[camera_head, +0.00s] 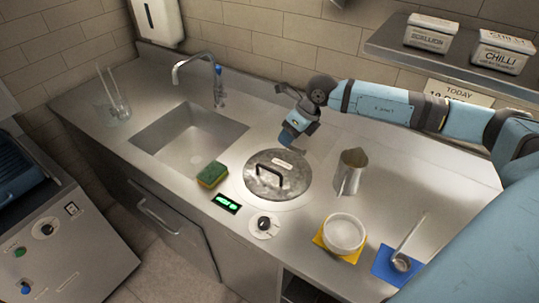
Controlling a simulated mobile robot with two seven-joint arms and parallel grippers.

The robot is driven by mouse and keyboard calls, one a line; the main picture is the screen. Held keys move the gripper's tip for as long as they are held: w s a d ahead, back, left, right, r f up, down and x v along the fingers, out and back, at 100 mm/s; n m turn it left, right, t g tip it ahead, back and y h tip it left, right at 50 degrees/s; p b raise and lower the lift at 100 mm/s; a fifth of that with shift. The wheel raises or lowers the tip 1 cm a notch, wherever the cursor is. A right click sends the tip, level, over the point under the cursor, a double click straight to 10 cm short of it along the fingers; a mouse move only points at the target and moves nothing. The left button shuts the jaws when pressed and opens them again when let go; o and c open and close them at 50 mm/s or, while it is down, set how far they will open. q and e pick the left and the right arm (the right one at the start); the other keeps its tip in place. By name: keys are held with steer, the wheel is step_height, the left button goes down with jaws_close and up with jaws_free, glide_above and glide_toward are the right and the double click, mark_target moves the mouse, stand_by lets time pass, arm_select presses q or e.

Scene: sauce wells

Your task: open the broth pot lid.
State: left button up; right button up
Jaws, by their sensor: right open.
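The broth pot lid (262,175) is a round, grey metal disc with a black bar handle (269,176). It lies flat over the round well in the steel counter, and a small light label shows near its back edge. My right gripper (291,134) hangs above the counter just behind the lid's back edge, apart from the handle. It is open, with nothing seen between its fingers. My right arm reaches in from the right side. My left gripper is not in view.
A sponge (211,174), a green display (227,203) and a knob (263,224) sit around the lid's left and front. A metal jug (349,172) stands to its right. A white bowl (343,233) and a ladle (402,260) are at front right. The sink (188,137) is left; a shelf (450,55) overhangs back right.

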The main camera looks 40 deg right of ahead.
steer(key=p+x, duration=0.3)
steer(key=x, duration=0.9)
steer(key=shift+a+f, duration=0.15)
steer(key=shift+w+a+f, duration=0.2)
steer(key=shift+f, duration=0.5)
jaws_close()
